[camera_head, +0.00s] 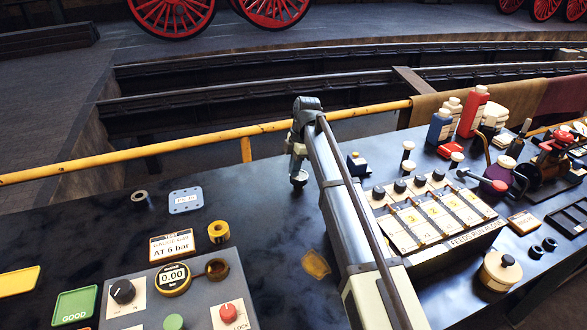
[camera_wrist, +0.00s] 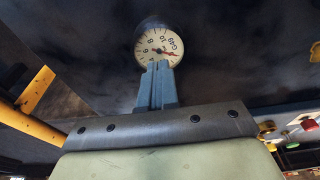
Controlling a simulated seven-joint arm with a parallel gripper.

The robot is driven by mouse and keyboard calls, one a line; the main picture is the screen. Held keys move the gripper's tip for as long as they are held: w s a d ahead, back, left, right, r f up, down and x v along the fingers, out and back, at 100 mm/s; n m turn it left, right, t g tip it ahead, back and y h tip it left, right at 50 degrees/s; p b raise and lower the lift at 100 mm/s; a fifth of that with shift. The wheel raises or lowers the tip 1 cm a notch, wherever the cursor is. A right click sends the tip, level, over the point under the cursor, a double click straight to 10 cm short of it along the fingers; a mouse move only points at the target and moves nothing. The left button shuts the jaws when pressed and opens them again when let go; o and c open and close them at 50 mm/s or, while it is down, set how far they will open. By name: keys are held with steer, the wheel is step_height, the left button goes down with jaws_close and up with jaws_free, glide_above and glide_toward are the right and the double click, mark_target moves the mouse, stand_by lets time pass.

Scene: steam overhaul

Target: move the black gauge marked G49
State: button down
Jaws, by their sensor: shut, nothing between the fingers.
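The black gauge marked G49 (camera_wrist: 159,46) shows in the wrist view with its round white dial, black figures and red needle facing me. My gripper (camera_wrist: 157,66) has its two blue-grey fingers shut together, with their tips overlapping the dial's lower edge in the picture. Nothing is between the fingers, and I cannot tell whether the tips touch the gauge. In the head view my gripper (camera_head: 298,170) points down at the dark bench, right over the small gauge (camera_head: 299,179), whose marking is too small to read there.
A grey test box (camera_head: 205,291) with a 0.00 display (camera_head: 173,276) and a card reading "AT 6 bar" (camera_head: 172,246) stand left. A green GOOD tray (camera_head: 74,307) and yellow tray (camera_head: 19,281) lie further left. Numbered feeds (camera_head: 436,216) and bottles (camera_head: 473,112) crowd the right.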

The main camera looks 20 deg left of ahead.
steer(key=shift+w+d+r, duration=0.2)
steer(key=shift+r, duration=0.05)
steer(key=w+d, duration=0.8)
steer(key=shift+w+r, duration=0.1)
steer(key=shift+r, duration=0.05)
steer(key=shift+w+d+r, duration=0.15)
steer(key=shift+d, duration=0.05)
step_height(320, 180, up, 10)
steer(key=t+h, duration=0.3)
steer(key=h, duration=0.2)
glide_toward(302, 173)
steer(key=r, duration=0.2)
steer(key=s+a+r+t+h, duration=0.25)
steer(key=s+a+t, duration=0.25)
steer(key=s+a, duration=0.5)
steer(key=w+d+f, duration=0.1)
steer(key=d+f, duration=0.1)
steer(key=f, duration=0.2)
steer(key=w+d+f, duration=0.1)
steer(key=d+f, duration=0.1)
steer(key=f, duration=0.2)
steer(key=w+d+f, duration=0.1)
steer(key=d+f, duration=0.1)
steer(key=f, duration=0.2)
steer(key=shift+w+f, duration=0.3)
steer(key=shift+w, duration=0.1)
steer(key=shift+w+d+r, duration=0.1)
steer(key=shift+w+d, duration=1.25)
steer(key=shift+w, duration=0.05)
